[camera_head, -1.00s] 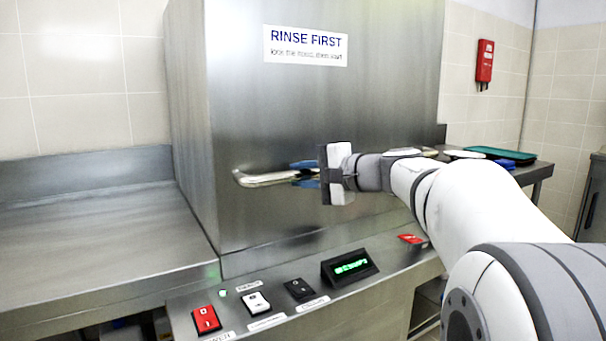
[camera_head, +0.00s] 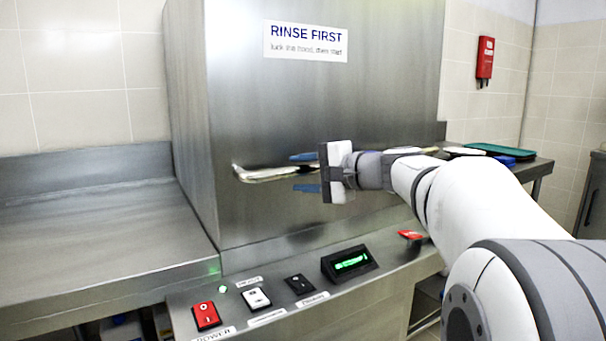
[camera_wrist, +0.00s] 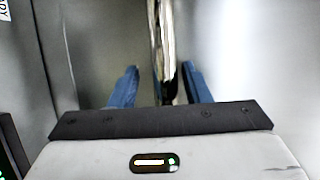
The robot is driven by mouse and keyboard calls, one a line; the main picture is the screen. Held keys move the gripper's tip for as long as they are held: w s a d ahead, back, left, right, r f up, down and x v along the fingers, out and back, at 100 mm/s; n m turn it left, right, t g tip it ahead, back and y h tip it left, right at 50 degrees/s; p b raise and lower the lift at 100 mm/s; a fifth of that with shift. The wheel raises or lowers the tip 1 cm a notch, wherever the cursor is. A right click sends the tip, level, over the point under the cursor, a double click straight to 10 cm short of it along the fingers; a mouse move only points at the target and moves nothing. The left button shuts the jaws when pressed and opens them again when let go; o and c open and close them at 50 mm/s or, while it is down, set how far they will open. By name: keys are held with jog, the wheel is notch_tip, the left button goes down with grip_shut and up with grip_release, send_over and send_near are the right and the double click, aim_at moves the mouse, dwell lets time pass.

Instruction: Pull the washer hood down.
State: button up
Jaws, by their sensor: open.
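The washer hood (camera_head: 270,110) is a tall steel box with a "RINSE FIRST" label. Its lower edge is down at the steel counter, with no gap that I can make out. The bar handle (camera_head: 268,174) runs across the hood's front. My gripper (camera_head: 304,172) is at the handle with its blue fingers open, one above and one below the bar. In the wrist view, the handle (camera_wrist: 165,45) runs between the spread fingers of my gripper (camera_wrist: 160,75), with visible gaps on both sides. The handle's right part is hidden behind my gripper in the head view.
Below the hood is a control panel with a red switch (camera_head: 206,315), a white switch (camera_head: 256,299), a black switch (camera_head: 299,284) and a green-lit display (camera_head: 350,263). An empty steel counter (camera_head: 90,250) lies left. A green tray (camera_head: 490,150) stands at the right.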

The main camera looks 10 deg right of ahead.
jog(key=p+v, duration=0.1)
jog(key=v, duration=0.5)
jog(key=shift+s+d+r, duration=0.1)
jog(key=shift+s+d, duration=0.4)
jog(key=shift+s, duration=0.1)
jog(key=shift+p, duration=0.35)
